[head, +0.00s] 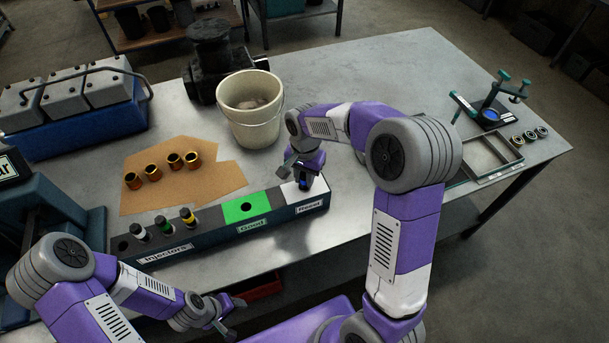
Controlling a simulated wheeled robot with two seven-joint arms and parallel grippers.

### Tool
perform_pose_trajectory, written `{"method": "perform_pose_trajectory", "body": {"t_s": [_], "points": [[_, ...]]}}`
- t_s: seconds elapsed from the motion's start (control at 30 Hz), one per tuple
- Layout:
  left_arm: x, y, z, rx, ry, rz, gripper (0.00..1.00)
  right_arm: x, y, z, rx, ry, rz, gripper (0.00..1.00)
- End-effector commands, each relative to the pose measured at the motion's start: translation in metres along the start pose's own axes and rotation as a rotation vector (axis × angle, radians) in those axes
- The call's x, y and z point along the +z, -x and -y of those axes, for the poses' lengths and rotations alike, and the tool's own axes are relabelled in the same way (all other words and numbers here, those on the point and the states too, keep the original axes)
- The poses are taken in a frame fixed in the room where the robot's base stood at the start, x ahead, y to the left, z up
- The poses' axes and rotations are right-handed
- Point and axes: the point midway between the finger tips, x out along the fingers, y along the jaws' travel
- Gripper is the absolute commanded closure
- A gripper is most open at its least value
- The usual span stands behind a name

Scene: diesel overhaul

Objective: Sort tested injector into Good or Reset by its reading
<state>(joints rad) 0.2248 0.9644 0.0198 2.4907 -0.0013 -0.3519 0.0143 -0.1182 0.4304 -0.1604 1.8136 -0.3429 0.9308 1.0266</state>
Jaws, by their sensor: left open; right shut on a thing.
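The long dark rack (205,236) has an Injectors section, a green Good section (246,207) with an open dark hole, and a white Reset section (290,192). Three injectors stand upright in the Injectors section: white-banded (138,230), green-banded (163,224) and yellow-banded (187,217). My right gripper (305,183) points down at the Reset section, shut on an injector that is mostly hidden by the fingers. I cannot tell how deep it sits in the hole. My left gripper (229,314) is open and empty, in front of the rack, low in the picture. No reading is legible.
A cream bucket (250,125) stands behind the rack, near a dark machine part (214,62). A blue engine block (75,130) is at left. A tray (489,157) and teal-handled fixture (490,112) are at right.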

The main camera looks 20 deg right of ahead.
Motion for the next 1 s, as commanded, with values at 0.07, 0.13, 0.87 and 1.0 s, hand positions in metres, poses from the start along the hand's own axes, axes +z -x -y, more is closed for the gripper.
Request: {"method": "perform_pose_trajectory", "body": {"t_s": [0.07,0.13,0.87,1.0], "points": [[0.0000,0.0007,-0.0003,0.000,0.000,0.000,0.48,0.0001,0.0007,0.0003,-0.001,0.000,0.000,1.00],[0.0000,0.0006,-0.0002,0.000,0.000,0.000,0.48,0.0001,0.0005,0.0003,-0.001,0.000,0.000,1.00],[0.0000,0.0004,-0.0002,0.000,0.000,0.000,0.48,0.0002,-0.0001,-0.0001,0.001,0.000,0.000,0.24],[0.0000,0.0011,-0.0004,0.000,0.000,0.000,0.48,0.0001,0.0008,0.0000,0.000,0.000,0.000,0.24]]}}
